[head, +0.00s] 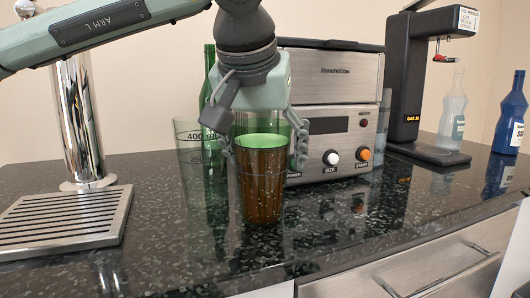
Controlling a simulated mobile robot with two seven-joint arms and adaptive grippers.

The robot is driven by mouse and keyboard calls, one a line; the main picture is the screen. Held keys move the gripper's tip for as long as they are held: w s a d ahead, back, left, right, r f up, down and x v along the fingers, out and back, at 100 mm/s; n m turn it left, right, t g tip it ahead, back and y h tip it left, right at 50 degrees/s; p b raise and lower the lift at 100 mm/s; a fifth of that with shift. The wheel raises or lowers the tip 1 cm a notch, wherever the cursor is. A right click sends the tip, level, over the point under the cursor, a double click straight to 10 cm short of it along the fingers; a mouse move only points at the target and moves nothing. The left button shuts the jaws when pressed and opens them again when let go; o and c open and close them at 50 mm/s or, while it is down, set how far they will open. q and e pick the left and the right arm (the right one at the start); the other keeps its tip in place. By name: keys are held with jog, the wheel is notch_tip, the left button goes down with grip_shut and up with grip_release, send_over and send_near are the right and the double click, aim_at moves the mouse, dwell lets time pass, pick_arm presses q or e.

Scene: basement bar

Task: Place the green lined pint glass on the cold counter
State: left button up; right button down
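A brown pint glass (262,188) with a green inside stands upright on the black speckled counter (330,225). My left gripper (264,152) reaches down from above with its fingers spread to either side of the glass near its rim. The left fingertip appears at the glass's edge and the other lies close to its right side. I cannot tell whether they press on it. My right gripper is not in view. No sign shows whether this counter is the cold counter.
A clear measuring vessel (192,148) and a green bottle (210,75) stand behind left. A steel machine (335,115) is close behind the glass. A drip tray (65,218) lies left. A black dispenser (405,80) and bottles stand right. The counter's front is clear.

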pick_arm(q)
jog(key=shift+r, duration=0.15)
jog(key=p+v, duration=0.1)
jog(key=v, duration=1)
jog(key=shift+s+r, duration=0.15)
jog(key=shift+r, duration=0.05)
jog(key=shift+s+r, duration=0.15)
jog(key=shift+r, duration=0.05)
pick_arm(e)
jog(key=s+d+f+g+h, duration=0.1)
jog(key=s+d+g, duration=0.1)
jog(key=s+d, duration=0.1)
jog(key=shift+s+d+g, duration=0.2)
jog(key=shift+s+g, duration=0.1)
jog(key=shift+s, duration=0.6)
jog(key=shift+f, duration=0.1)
